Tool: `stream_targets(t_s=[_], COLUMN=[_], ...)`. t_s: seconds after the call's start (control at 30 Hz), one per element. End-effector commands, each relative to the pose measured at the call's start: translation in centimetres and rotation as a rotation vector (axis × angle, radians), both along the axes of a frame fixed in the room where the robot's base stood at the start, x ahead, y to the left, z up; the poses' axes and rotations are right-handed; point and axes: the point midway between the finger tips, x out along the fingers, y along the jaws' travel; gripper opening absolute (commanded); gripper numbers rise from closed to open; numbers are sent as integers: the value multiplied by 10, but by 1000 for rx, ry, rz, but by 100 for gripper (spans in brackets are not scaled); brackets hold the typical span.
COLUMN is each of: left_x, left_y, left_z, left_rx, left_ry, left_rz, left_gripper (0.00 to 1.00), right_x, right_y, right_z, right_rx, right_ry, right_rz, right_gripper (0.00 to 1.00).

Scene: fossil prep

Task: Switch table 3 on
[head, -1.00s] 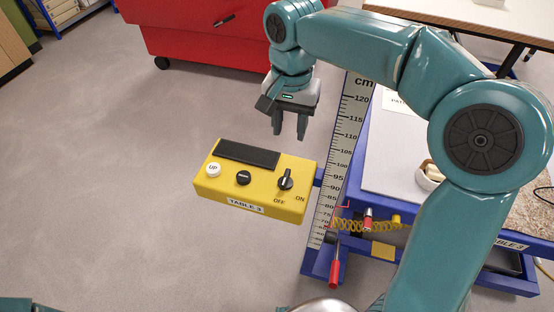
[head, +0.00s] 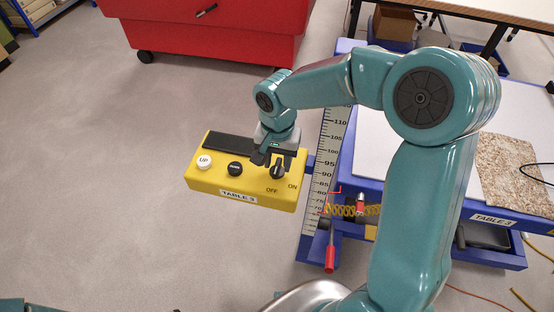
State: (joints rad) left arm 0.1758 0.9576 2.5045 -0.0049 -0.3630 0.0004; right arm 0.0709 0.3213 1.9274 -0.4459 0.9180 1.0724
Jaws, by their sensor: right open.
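The yellow control box (head: 258,200) bears the label TABLE 3 on its front. On its top are a white UP button (head: 204,162), a black button (head: 235,169) and a black rotary switch (head: 277,170) beside the words OFF and ON. My right gripper (head: 273,165) is open and points down over the switch, with its fingers close around or just behind it. Whether the fingers touch the switch cannot be told. The setting of the switch is partly hidden by the gripper. Only a bit of my left arm shows at the bottom left corner, and its gripper is out of view.
A blue lift table (head: 493,219) labelled TABLE 3 stands at the right, with a cm scale (head: 326,165) beside the box. A red-handled tool (head: 330,258) hangs near it. A red cabinet (head: 200,35) stands at the back. The floor at left is clear.

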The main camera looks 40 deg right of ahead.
Motion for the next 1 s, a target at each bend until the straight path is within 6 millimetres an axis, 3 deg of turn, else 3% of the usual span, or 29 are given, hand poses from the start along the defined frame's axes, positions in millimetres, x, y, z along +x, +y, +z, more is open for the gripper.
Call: stream_targets(t_s=[0.37, 0.5, 1.0], left_x=[0, 0, 0], left_y=[0, 0, 0], left_z=[0, 0, -2], left_rx=[0, 0, 0], left_ry=[0, 0, 0], left_rz=[0, 0, 0], left_gripper=[43, 43, 43], right_x=[2, 2, 2], right_y=[0, 0, 0], right_z=[-8, -8, -8], right_rx=[1, 1, 1], right_ry=[-1, -1, -2], right_rz=[1, 1, 72], right_gripper=[40, 0, 0])
